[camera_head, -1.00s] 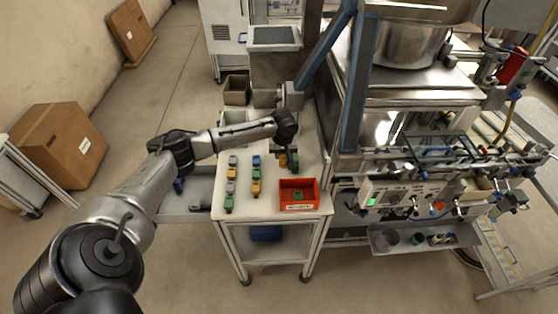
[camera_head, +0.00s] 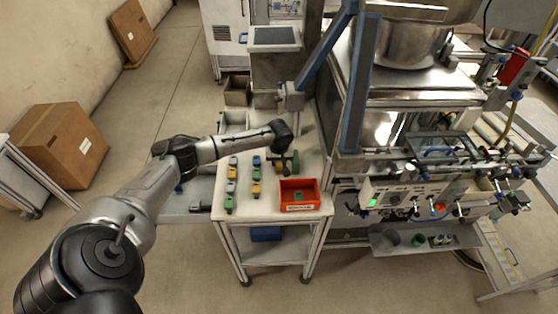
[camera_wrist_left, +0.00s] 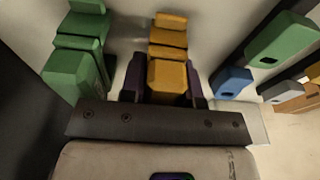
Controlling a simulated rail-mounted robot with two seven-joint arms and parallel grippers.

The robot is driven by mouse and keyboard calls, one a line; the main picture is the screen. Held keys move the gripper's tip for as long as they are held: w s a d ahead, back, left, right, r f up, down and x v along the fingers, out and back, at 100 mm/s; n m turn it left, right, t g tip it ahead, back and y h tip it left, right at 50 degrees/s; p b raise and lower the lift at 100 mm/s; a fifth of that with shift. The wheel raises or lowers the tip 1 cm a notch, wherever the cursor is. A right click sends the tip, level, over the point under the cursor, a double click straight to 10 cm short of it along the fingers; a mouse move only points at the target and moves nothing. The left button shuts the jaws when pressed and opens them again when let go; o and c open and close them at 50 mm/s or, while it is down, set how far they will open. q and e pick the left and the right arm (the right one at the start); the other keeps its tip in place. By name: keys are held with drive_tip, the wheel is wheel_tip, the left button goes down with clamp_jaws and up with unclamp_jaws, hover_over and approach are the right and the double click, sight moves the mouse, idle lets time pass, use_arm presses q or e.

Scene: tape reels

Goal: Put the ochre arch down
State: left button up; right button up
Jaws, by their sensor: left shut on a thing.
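My left gripper (camera_head: 281,162) is over the white table's right side, behind the red bin. In the left wrist view its two dark fingers (camera_wrist_left: 165,82) are shut on the sides of an ochre arch (camera_wrist_left: 168,80). More ochre surface shows just beyond the near block; I cannot tell whether it is the same piece. The arch's underside is hidden, so I cannot tell whether it touches the table. In the head view the arch is mostly hidden by the gripper. My right gripper is in neither view.
Green pieces (camera_wrist_left: 78,70) stand close on the left in the wrist view. Green (camera_wrist_left: 283,40), blue (camera_wrist_left: 232,83) and grey (camera_wrist_left: 281,93) pieces lie to the right. The red bin (camera_head: 299,207) holds a green piece. Coloured blocks (camera_head: 232,174) stand in columns on the table (camera_head: 265,212).

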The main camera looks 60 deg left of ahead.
use_arm(q)
drive_tip(key=shift+f, duration=0.15)
drive_tip(key=o, duration=0.8)
drive_tip(key=shift+o, duration=1.1)
drive_tip(key=r, duration=0.4)
drive_tip(key=d+r, duration=0.1)
drive_tip(key=r, duration=0.3)
drive_tip(key=s+r+p, duration=0.1)
drive_tip(key=r, duration=0.3)
drive_tip(key=shift+d+r, duration=0.1)
drive_tip(key=shift+d, duration=0.25)
drive_tip(key=shift+w, duration=0.1)
